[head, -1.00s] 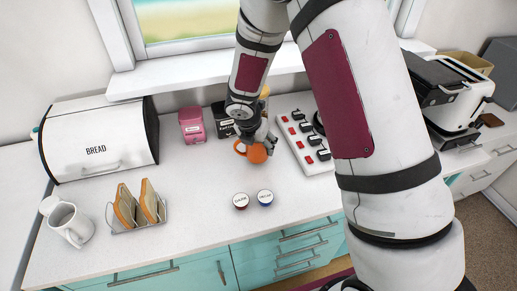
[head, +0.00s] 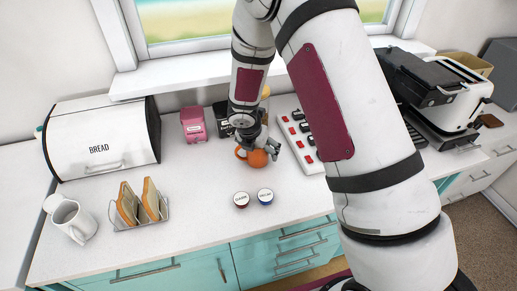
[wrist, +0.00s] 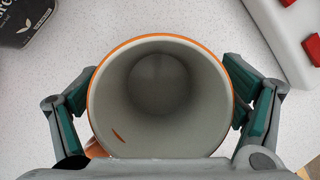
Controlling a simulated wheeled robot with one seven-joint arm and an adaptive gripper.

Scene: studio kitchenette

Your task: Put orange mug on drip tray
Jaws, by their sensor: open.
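The orange mug (head: 257,158) stands upright on the white counter. In the wrist view I look straight down into the mug (wrist: 122,56), which is grey inside and empty, with an orange rim; a bit of its handle shows at the lower left. My gripper (head: 262,148) is at the mug from above. In the wrist view its fingers (wrist: 160,95) are open, one on each side of the mug, close to its wall; contact is hard to tell. The drip tray (head: 447,137) appears to be the dark base under the black machine at the right, partly hidden by my arm.
A white switch strip (head: 296,140) with red and black parts lies right of the mug. A pink box (head: 193,124) and a black package (head: 221,117) stand behind. Two small lidded jars (head: 253,198) are in front.

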